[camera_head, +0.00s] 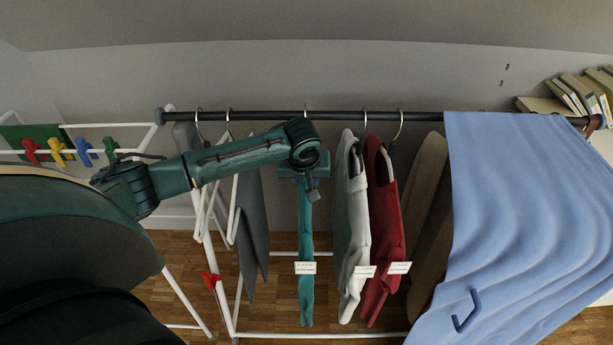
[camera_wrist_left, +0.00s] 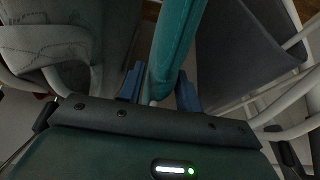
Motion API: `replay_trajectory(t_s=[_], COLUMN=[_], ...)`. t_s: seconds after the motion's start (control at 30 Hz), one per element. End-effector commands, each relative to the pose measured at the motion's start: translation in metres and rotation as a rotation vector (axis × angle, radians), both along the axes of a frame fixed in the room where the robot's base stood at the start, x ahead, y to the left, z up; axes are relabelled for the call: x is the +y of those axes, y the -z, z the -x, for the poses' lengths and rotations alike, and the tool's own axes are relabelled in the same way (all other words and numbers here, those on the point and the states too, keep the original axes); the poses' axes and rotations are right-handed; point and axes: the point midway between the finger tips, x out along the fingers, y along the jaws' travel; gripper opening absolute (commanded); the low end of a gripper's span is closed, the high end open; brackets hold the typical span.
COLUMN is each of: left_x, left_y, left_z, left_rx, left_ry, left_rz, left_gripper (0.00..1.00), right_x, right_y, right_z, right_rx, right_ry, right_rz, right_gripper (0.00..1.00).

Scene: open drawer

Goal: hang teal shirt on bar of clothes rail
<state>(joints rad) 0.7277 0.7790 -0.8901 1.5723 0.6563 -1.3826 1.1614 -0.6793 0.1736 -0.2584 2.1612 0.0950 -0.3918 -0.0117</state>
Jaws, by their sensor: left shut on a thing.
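The teal shirt (camera_head: 306,250) hangs straight down, edge-on, with a white tag on it, between a grey garment and a white shirt. My left gripper (camera_head: 309,187) is at its top, just under the dark bar (camera_head: 265,117) of the clothes rail. A small hook tip shows at the bar above my wrist; whether it rests on the bar is hidden by my arm. In the left wrist view the teal shirt (camera_wrist_left: 178,40) runs out from between the blue fingers of my left gripper (camera_wrist_left: 158,92), which is shut on it. My right gripper is not in view.
A white shirt (camera_head: 353,225) and a red shirt (camera_head: 383,230) hang close on the right. Grey garments (camera_head: 251,225) hang on the left. A white drying rack (camera_head: 100,125) with coloured pegs stands at left.

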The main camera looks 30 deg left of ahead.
Motion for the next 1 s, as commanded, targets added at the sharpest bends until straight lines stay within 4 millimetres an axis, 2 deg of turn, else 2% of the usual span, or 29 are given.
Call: replay_trajectory(t_s=[0.37, 0.4, 0.7, 1.0], left_x=[0.0009, 0.001, 0.001, 0.0004], left_y=[0.0018, 0.0018, 0.0022, -0.0011], left_z=[-0.0009, -0.0008, -0.0005, 0.0013], left_rx=[-0.003, -0.003, -0.001, 0.0], left_ry=[0.001, 0.001, 0.0, 0.0], left_rz=[0.001, 0.001, 0.0, 0.0], left_gripper=[0.0, 0.36, 0.6, 0.6], right_x=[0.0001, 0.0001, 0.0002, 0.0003], right_y=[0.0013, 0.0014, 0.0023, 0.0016], right_z=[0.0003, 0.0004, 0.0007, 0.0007], right_rx=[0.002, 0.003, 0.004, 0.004], right_ry=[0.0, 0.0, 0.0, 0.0], right_rz=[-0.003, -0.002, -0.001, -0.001], right_gripper=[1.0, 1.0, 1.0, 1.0])
